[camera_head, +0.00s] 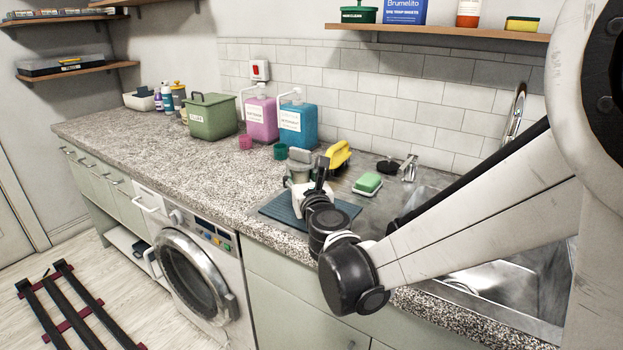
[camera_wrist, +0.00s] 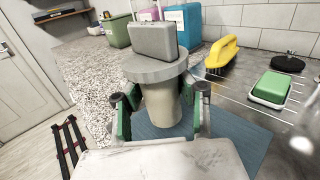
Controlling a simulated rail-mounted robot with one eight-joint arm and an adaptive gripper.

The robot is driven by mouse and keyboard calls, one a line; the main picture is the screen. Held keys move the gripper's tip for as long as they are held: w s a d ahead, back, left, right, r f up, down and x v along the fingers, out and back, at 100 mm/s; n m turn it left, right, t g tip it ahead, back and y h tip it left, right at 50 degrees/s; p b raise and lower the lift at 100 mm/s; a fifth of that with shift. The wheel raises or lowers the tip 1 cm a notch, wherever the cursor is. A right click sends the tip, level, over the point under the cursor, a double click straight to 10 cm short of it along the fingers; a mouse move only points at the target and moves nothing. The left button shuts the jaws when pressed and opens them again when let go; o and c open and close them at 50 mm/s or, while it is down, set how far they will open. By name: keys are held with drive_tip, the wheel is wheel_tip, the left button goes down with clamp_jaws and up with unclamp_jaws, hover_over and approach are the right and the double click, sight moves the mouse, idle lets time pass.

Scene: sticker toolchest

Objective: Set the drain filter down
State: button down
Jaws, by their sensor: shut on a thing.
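The drain filter (camera_wrist: 163,95) is a grey cylinder with a wide flange and a block-shaped handle on top. My gripper (camera_wrist: 161,112) is shut on its cylinder, with green-padded fingers on both sides. The filter is upright, over the blue ribbed mat (camera_wrist: 243,142). Its lower end is partly hidden, so I cannot tell whether it touches the mat. In the head view the filter (camera_head: 299,158) shows behind my wrist, above the mat (camera_head: 345,213) at the counter's front, left of the sink.
A yellow brush (camera_head: 338,157), a green sponge on a dish (camera_head: 368,183) and a black stopper (camera_head: 387,166) lie right of the filter. Pink (camera_head: 262,119) and blue (camera_head: 298,126) jugs and a green bin (camera_head: 212,118) stand behind. The speckled counter (camera_head: 180,165) is clear to the left.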

drive_tip(key=w+d+f, duration=0.2)
drive_tip(key=w, duration=0.1)
drive_tip(key=shift+d+f+b, duration=0.2)
drive_tip(key=shift+b, duration=0.1)
drive_tip(key=shift+f+b, duration=0.55)
drive_tip(key=shift+f, duration=1.4)
drive_tip(key=shift+f, duration=0.2)
drive_tip(key=c, duration=1.3)
unclamp_jaws()
drive_tip(key=shift+c, duration=0.2)
drive_tip(key=shift+r, duration=0.15)
